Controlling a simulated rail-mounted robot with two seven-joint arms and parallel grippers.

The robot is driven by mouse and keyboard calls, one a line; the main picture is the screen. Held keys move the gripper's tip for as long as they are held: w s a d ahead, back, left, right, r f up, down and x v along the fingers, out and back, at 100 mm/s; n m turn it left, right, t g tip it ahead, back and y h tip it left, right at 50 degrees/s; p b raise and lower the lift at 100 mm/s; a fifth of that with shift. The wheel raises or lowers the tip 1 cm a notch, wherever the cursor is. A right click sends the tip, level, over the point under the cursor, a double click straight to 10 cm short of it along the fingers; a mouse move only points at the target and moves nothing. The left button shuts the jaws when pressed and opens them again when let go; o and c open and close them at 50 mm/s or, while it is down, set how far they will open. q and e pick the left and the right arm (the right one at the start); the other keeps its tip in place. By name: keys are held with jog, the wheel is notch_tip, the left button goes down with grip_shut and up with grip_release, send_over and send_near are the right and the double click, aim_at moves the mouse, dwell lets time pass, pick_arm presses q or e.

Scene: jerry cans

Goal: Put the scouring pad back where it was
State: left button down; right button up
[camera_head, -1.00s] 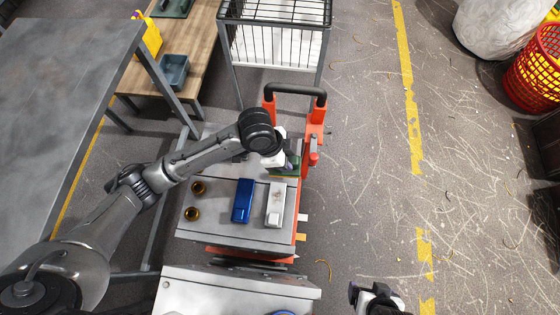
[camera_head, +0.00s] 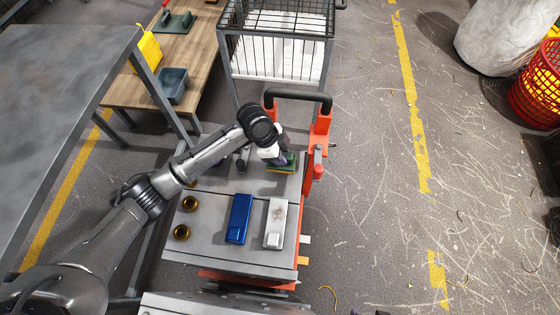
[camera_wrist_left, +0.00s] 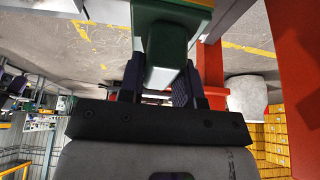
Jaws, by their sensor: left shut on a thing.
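The scouring pad (camera_head: 290,160) is a green piece with a yellowish edge at the far right part of the grey cart top (camera_head: 220,181). My left gripper (camera_head: 277,157) is over it and shut on it. I cannot tell whether the pad touches the cart top. Only small dark tips of my right gripper (camera_head: 382,312) show at the bottom edge.
A blue box-like item (camera_head: 239,218) and a white one (camera_head: 276,222) lie on the cart top, with two brass rings (camera_head: 190,203) at its left. An orange frame with a black handle (camera_head: 298,95) stands beyond. A wire cart (camera_head: 275,50) is behind it.

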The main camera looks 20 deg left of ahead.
pick_arm(q)
jog(key=shift+w+a+f, duration=0.15)
jog(key=shift+w+f, duration=0.05)
jog(key=shift+w, duration=0.1)
notch_tip(320, 180, down, 4)
jog(key=shift+f+b, duration=0.1)
jog(key=shift+b, duration=1.1)
jog(key=c, duration=0.8)
grip_release()
